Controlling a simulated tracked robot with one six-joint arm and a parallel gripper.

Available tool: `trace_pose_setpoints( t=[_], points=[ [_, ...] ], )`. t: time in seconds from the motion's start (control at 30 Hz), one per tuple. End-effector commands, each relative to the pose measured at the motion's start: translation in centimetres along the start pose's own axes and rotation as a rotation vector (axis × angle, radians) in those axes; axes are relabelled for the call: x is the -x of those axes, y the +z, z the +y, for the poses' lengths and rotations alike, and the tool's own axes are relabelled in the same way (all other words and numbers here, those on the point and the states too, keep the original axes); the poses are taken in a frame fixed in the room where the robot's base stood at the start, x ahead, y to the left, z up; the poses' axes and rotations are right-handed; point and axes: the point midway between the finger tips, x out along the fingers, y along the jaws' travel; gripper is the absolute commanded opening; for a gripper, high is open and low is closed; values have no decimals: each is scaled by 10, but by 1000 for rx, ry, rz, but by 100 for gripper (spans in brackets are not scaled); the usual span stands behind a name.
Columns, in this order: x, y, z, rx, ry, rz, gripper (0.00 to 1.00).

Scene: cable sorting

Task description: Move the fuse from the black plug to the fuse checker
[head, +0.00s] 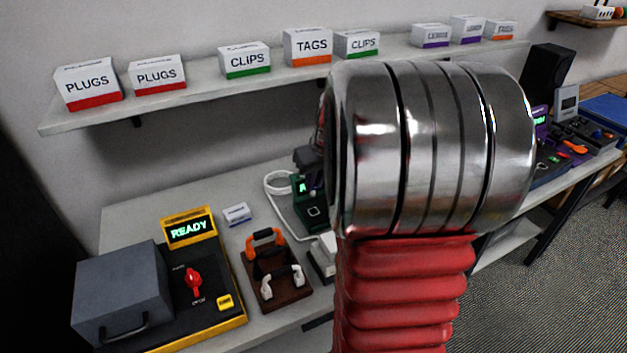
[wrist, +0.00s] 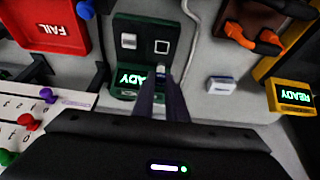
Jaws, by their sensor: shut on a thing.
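The green device (wrist: 118,60), which looks like the fuse checker, has a lit READY screen (wrist: 130,80), a white square and a white-outlined dark square on its face. It also shows in the head view (head: 298,185), partly hidden by my arm. My gripper (wrist: 163,76) is over this device in the wrist view, its two dark fingers shut and covering part of the screen. A small pale piece at the fingertips (wrist: 161,71) looks like the fuse. I cannot tell whether it touches the device. I cannot pick out the black plug.
A yellow READY unit (head: 189,228) with a grey box and red knob stands front left. Beside it are a rack (head: 276,292) with orange and white handles and a small white box (head: 237,215). In the wrist view, a red FAIL unit (wrist: 70,42) and a coloured-knob panel lie left.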

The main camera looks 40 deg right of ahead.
Motion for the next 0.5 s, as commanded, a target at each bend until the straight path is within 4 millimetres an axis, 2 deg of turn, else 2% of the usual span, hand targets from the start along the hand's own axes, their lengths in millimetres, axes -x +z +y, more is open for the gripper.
trace_pose_setpoints(
  t=[0.27, 0.5],
  points=[
    [-5, 3, 2, -3, 2, 0, 0],
    [-19, 9, 2, -5, 2, -1, 0]
  ],
)
